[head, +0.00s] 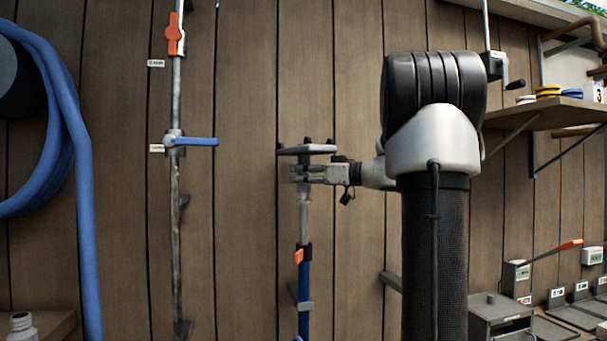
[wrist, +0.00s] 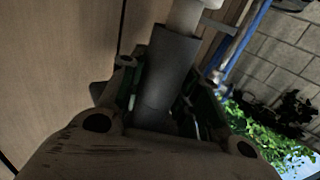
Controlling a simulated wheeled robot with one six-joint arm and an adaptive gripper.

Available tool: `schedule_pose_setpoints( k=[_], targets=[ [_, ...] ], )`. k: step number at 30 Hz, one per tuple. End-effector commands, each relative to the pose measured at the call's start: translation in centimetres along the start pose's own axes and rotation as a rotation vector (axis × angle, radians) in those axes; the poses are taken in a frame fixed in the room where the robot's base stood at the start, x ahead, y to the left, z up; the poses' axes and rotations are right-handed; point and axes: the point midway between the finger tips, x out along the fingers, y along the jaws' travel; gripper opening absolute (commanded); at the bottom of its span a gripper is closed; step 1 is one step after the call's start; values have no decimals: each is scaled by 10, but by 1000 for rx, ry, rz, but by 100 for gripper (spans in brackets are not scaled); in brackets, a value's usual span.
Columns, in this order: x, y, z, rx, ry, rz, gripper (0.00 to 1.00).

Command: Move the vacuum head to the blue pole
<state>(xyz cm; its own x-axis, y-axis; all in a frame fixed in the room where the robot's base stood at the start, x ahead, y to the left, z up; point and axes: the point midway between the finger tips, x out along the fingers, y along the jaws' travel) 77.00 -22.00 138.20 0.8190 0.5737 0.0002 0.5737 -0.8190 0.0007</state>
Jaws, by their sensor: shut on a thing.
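The vacuum head (head: 308,149) is a flat grey plate with dark pieces on top, in the middle of the head view. My gripper (head: 303,174) is just below the plate and shut around its neck. In the wrist view, a dark grey cylinder (wrist: 168,60) lies between my gripper's fingers (wrist: 158,90), and a pale tube (wrist: 186,18) shows at its far end. The blue pole (head: 304,280) stands upright below, with a silver upper tube and an orange clip. Its upper tube lines up under my gripper; my fingers hide whether the neck and tube are joined.
A grey bracket (head: 301,305) is at the blue pole. A metal pipe (head: 177,230) with a blue lever (head: 195,142) runs up the plank wall to the left. A blue hose (head: 80,190) hangs at far left. A wooden shelf (head: 545,115) juts out at right.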

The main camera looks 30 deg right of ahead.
Motion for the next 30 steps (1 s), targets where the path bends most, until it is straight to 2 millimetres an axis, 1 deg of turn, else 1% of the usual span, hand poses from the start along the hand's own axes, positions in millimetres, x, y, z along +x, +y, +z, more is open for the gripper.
schedule_pose_setpoints(
  k=[7,20,30],
  targets=[
    [0,0,8,1,1,0,0],
    [0,0,10,0,1,0,0],
    [0,0,18,1,1,0,0]
  ],
)
